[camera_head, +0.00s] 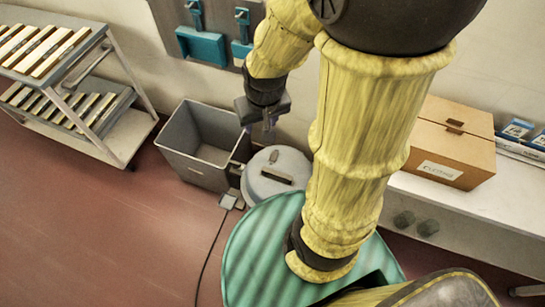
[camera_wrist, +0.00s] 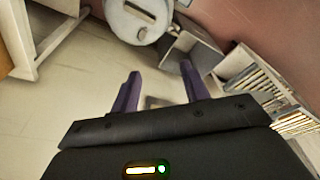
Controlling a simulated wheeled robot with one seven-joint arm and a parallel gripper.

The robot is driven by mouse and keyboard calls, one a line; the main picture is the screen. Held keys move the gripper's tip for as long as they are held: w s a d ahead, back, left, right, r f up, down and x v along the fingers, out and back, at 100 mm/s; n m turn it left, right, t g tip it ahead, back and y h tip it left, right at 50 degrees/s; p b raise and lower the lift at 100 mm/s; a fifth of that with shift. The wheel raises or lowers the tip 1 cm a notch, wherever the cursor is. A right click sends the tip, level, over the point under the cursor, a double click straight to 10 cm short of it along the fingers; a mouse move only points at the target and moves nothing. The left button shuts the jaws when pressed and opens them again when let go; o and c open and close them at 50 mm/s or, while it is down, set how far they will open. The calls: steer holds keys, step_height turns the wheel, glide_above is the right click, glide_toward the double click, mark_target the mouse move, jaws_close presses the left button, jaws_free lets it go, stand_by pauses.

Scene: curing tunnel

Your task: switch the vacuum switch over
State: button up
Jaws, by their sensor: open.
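A round grey drum (camera_head: 277,178), which looks like the vacuum unit, stands on the floor beside a grey bin in the head view. My gripper (camera_head: 266,125) hangs above and behind the drum, near the wall. In the wrist view its two purple fingers (camera_wrist: 160,88) are apart and empty, touching nothing.
The open grey bin (camera_head: 187,167) stands left of the drum. A small grey box (camera_head: 228,201) with a black cable lies on the floor. A rack (camera_head: 135,138) stands left, a bench (camera_head: 500,195) with a cardboard box (camera_head: 450,150) right. Wall panel holds teal fittings (camera_head: 202,47).

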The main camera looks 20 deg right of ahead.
steer(key=w+d+f+m+g+b, duration=0.1)
steer(key=w+d+f+m+b, duration=0.2)
steer(key=f, duration=0.4)
steer(key=w+d+f+m+b, duration=0.1)
steer(key=w+f+b, duration=0.2)
steer(key=w+f, duration=0.25)
steer(key=m+g+b, duration=0.1)
steer(key=m+b, duration=0.3)
steer(key=b, duration=0.1)
glide_above(272, 159)
step_height(272, 159, down, 13)
steer(key=shift+s+r, duration=0.1)
steer(key=shift+r, duration=0.15)
step_height(272, 159, down, 17)
steer(key=shift+f+b, duration=0.2)
steer(key=shift+b, duration=0.15)
